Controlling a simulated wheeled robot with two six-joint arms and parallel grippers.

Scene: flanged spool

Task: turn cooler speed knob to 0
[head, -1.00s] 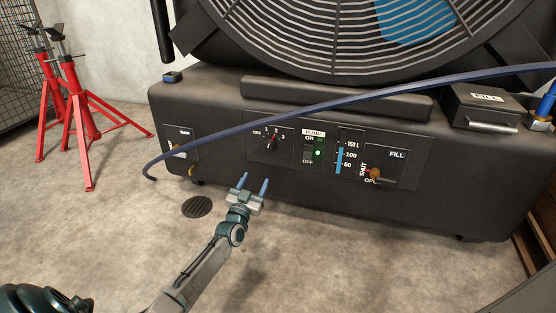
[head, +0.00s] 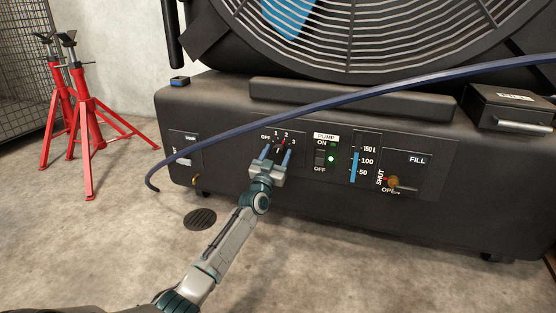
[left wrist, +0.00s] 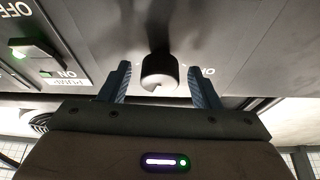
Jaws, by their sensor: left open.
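The cooler speed knob (head: 280,147) is a small dark knob on the cooler's front panel, under a scale marked OFF, 1, 2, 3. Its pointer is too small and too covered to read now. In the left wrist view the knob (left wrist: 159,72) stands out from the panel between my two blue fingers. My left gripper (head: 276,155) is open at the knob, one finger on each side; the wrist view shows it too (left wrist: 160,82). Gaps show between knob and fingers there. My right gripper is out of view.
A dark blue hose (head: 330,109) crosses just above the knob. Right of it are a pump switch (head: 320,158) with a lit green lamp, a blue level gauge (head: 355,167) and a fill valve (head: 394,182). Red stands (head: 85,125) stand left. A floor drain (head: 200,218) lies below.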

